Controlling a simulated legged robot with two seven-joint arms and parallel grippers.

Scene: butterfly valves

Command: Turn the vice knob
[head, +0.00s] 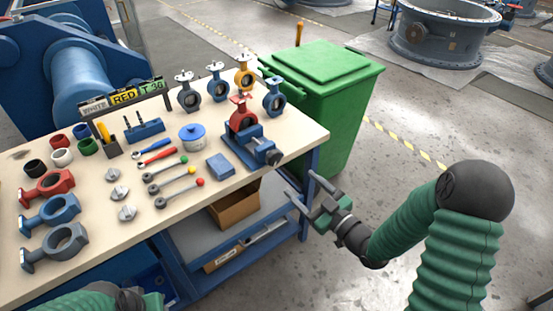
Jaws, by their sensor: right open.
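The blue vice (250,146) sits at the right end of the workbench, with a red butterfly valve (242,116) standing in it. The vice's dark knob (274,157) is at its front end, near the bench's front right corner. My right gripper (303,194) is in front of that corner, to the lower right of the knob and apart from it. Its fingers are spread and empty. My left arm shows only in part at the bottom left, and its fingertips are not visible.
The beige workbench top (110,240) carries valve bodies, rings, handles with coloured balls, and a blue-lidded jar (192,137). Several valves stand behind the vice. A green bin (325,85) stands right of the bench. A cardboard box (235,207) is on the lower shelf. Floor to the right is open.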

